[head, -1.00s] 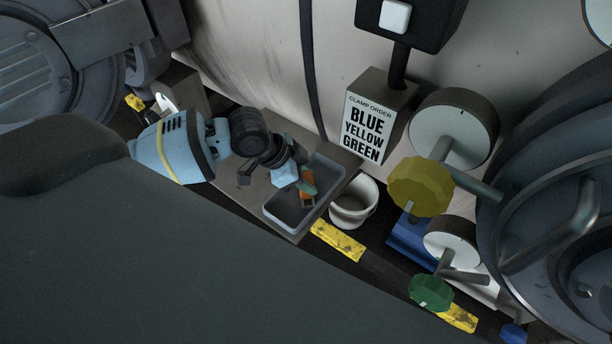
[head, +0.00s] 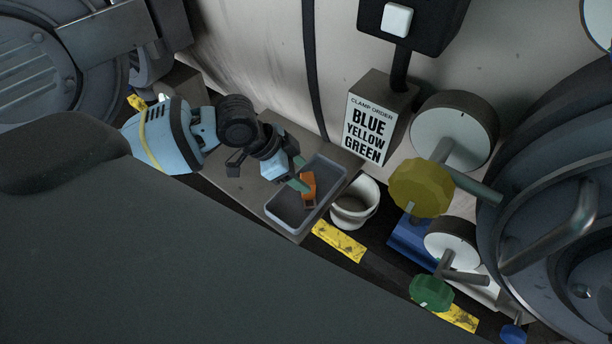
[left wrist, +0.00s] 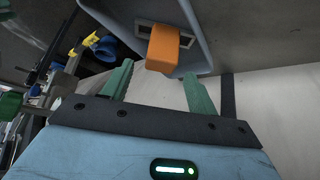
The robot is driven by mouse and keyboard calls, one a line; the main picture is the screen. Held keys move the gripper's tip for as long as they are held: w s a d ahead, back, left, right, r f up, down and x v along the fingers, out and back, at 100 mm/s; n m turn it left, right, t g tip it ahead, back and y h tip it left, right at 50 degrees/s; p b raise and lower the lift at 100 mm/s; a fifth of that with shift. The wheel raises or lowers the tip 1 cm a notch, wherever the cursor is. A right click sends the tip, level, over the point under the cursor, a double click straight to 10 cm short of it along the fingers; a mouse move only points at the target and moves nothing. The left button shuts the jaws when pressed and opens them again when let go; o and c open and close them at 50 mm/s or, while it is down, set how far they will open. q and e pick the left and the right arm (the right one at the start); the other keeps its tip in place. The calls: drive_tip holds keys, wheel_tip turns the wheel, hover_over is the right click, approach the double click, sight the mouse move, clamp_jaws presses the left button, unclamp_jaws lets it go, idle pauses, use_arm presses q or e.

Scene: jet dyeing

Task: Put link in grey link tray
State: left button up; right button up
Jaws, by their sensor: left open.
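The orange link (head: 308,191) is inside the grey link tray (head: 287,211) in the head view, near the tray's right side. It looks tilted, and I cannot tell exactly how it rests. My left gripper (head: 300,174) hangs over the tray's far left side with its green fingers spread apart and empty. In the left wrist view the link (left wrist: 162,48) shows just beyond the open green fingers (left wrist: 158,73), clear of both. The tray wall (left wrist: 120,18) is behind it. My right gripper is in neither view.
The tray stands on a grey shelf (head: 243,190). A white bucket (head: 355,203) is right beside it. Yellow (head: 420,187) and green (head: 431,291) valve knobs stand further right, below the clamp order sign (head: 367,130). The large pale vessel wall (head: 255,60) rises behind.

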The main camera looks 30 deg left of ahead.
use_arm(q)
drive_tip(key=v, duration=0.8)
